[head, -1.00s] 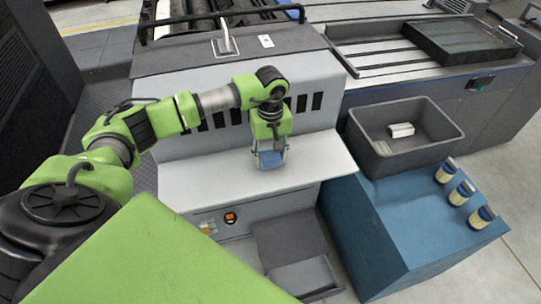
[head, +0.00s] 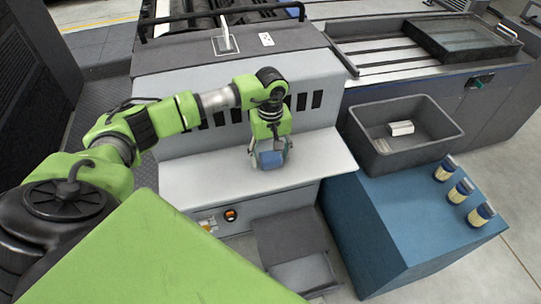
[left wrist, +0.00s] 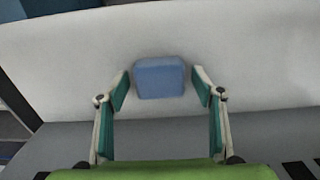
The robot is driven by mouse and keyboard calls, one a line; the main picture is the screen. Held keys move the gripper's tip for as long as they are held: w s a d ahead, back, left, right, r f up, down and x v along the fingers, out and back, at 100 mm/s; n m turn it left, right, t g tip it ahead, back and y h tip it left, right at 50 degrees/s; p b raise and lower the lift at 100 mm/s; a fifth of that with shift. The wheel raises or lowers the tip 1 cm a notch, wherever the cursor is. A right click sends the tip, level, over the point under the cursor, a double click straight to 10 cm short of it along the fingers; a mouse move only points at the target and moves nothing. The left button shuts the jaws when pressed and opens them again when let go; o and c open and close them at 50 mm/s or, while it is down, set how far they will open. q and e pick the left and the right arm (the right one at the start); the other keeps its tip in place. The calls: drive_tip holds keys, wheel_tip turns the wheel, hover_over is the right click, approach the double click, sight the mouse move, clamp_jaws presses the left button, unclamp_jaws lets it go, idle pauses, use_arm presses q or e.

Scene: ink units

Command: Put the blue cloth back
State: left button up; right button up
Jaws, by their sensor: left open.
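The blue cloth (head: 271,160) is a small folded block lying on the light grey shelf (head: 215,183) of the machine. It also shows in the left wrist view (left wrist: 160,78), on the pale surface just past and between the fingertips. My left gripper (head: 270,163) is over the cloth with its fingers spread, one on each side. In the left wrist view the open fingers (left wrist: 161,88) show a gap to the cloth on both sides. My right gripper is not in view.
A dark grey bin (head: 425,150) with a pale block (head: 400,128) in it stands on a blue cabinet (head: 375,225) at the right. Several blue-lidded jars (head: 460,190) line the cabinet's right side. The shelf is clear left and right of the cloth.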

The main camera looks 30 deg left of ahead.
sight(271, 156)
use_arm(q)
wheel_tip(271, 156, up, 12)
drive_tip(key=b, duration=0.2)
drive_tip(key=shift+f, duration=0.15)
idle(0.4)
